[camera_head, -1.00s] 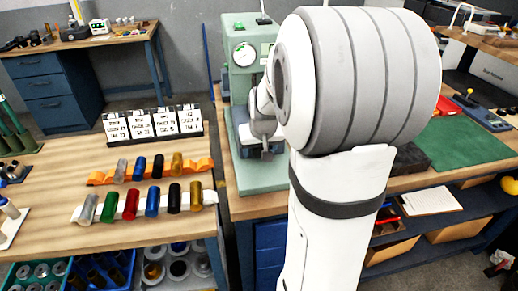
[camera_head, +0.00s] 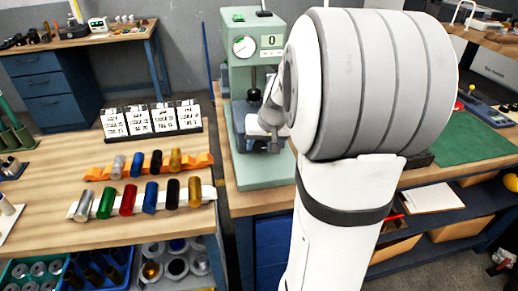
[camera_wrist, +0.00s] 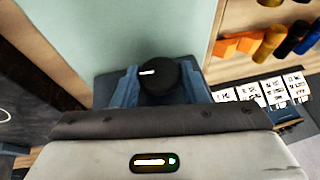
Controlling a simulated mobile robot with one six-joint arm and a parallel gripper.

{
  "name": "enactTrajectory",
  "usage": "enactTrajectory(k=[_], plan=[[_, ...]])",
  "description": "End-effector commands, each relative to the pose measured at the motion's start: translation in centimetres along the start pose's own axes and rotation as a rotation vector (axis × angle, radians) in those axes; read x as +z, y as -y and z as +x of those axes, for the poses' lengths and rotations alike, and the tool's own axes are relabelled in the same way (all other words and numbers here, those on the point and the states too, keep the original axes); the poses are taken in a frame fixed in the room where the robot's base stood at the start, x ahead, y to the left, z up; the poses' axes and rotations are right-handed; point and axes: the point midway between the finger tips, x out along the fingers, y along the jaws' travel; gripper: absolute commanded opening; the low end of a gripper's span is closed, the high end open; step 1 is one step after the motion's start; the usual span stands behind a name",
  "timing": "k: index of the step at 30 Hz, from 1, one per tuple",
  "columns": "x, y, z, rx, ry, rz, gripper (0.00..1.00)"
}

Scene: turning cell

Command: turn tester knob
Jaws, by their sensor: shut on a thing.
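The tester (camera_head: 243,75) is a pale green press-like machine with a round dial and a display reading 0, at the back centre in the head view. In the wrist view its knob (camera_wrist: 172,88) is black and round, with a white mark pointing left. My gripper (camera_wrist: 160,86) has one blue finger on each side of the knob and is shut on it.
A wooden bench on the left holds coloured cylinders on a white rack (camera_head: 208,193) and an orange rack (camera_head: 97,173). White cards (camera_head: 164,119) stand behind them. A green mat (camera_head: 465,140) lies on the bench to the right. My arm hides part of that bench.

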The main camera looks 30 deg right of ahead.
Motion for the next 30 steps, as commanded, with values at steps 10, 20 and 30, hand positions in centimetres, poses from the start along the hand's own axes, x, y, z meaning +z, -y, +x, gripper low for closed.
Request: enactTrajectory(k=[10, 20, 30], plan=[[0.04, -0.21, 0.19, -0.114, -0.003, 0.046, 0.17], [0.01, -0.16, 0.07, -0.115, -0.001, 0.045, 0.43], [-0.02, -0.17, 0.06, -0.114, -0.003, 0.045, 0.61]])
